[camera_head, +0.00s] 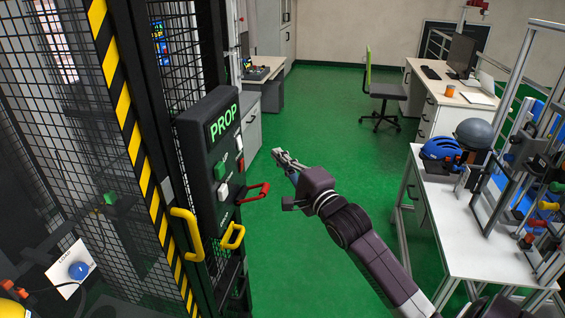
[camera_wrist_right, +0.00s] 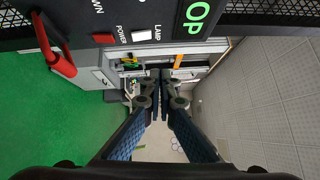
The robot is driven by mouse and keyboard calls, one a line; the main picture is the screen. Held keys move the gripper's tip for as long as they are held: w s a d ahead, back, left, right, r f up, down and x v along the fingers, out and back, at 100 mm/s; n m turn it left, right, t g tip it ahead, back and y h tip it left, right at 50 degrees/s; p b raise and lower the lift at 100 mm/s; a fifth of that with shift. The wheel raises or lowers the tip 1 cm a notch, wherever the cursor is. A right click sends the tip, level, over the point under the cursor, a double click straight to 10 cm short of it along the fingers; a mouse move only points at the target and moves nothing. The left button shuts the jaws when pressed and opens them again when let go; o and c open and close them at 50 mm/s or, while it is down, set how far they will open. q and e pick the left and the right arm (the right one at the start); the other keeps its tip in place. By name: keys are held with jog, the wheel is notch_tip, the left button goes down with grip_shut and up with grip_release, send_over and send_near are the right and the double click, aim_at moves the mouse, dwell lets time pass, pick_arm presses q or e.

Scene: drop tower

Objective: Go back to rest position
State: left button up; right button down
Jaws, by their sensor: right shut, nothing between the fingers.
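My right gripper (camera_head: 282,158) is shut and empty, held out in the air in the middle of the head view, to the right of the control panel (camera_head: 209,150). In the right wrist view its two fingers (camera_wrist_right: 160,78) meet with nothing between them. The gripper is apart from the panel and the red handle. The red handle also shows in the right wrist view (camera_wrist_right: 58,55). My left gripper is not seen.
A mesh cage (camera_head: 60,110) with a yellow-black striped post and yellow handles (camera_head: 187,232) stands at left. A white bench (camera_head: 470,225) with a blue helmet (camera_head: 440,149) and a rack stands at right. Green floor (camera_head: 320,120) lies clear between, with a chair (camera_head: 385,92) behind.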

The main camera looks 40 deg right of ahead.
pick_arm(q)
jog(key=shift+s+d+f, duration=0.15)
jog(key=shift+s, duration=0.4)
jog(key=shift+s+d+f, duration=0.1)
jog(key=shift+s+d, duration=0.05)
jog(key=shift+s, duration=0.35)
pick_arm(e)
jog(key=shift+s+a, duration=0.15)
jog(key=shift+s, duration=0.2)
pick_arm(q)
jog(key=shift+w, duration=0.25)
